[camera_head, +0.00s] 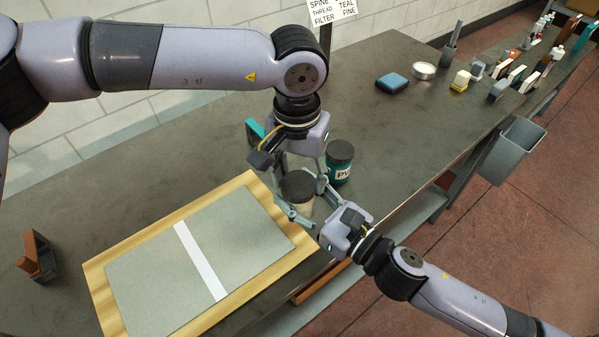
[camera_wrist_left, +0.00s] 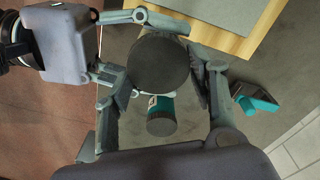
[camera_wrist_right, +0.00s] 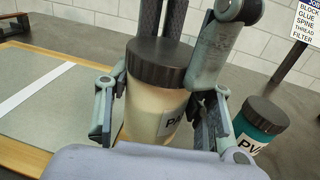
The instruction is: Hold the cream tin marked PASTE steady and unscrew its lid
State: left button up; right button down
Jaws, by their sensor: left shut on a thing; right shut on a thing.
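The cream tin (camera_head: 302,207) stands upright on the bench by the board's right edge, its dark lid (camera_head: 297,184) on top. In the right wrist view the cream tin (camera_wrist_right: 158,108) shows part of a label reading "PA" under the lid (camera_wrist_right: 160,60). My right gripper (camera_head: 312,204) is shut on the tin's body from the side. My left gripper (camera_head: 302,185) comes down from above, shut on the lid. In the left wrist view the round lid (camera_wrist_left: 159,65) sits between its fingers and hides the body. Whether the lid has turned cannot be told.
A teal tin (camera_head: 339,172) with a dark lid stands close behind the cream tin. A wooden board (camera_head: 95,277) with a grey sheet and white strip lies left. A teal item (camera_head: 254,131) is behind my left gripper. The bench's front edge is close under my right arm.

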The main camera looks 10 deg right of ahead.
pick_arm(q)
jog(key=shift+s+d+n, duration=0.15)
jog(key=shift+n, duration=0.75)
jog(key=o, duration=1.3)
jog(key=shift+c, duration=0.2)
jog(key=shift+r, duration=0.1)
jog(key=r, duration=0.4)
jog(key=shift+a+r, duration=0.2)
jog(key=shift+c, duration=0.2)
jog(key=shift+s+r+n, duration=0.15)
jog(key=shift+s+r, duration=0.05)
jog(key=shift+r, duration=0.3)
jog(key=shift+s+r+n, duration=0.15)
jog(key=shift+s+r, duration=0.05)
jog(key=shift+r, duration=0.3)
jog(key=shift+a+r, duration=0.1)
jog(key=shift+r, duration=0.3)
jog(key=shift+n, duration=0.3)
jog(key=shift+w+f, duration=0.1)
jog(key=shift+f, duration=3.7)
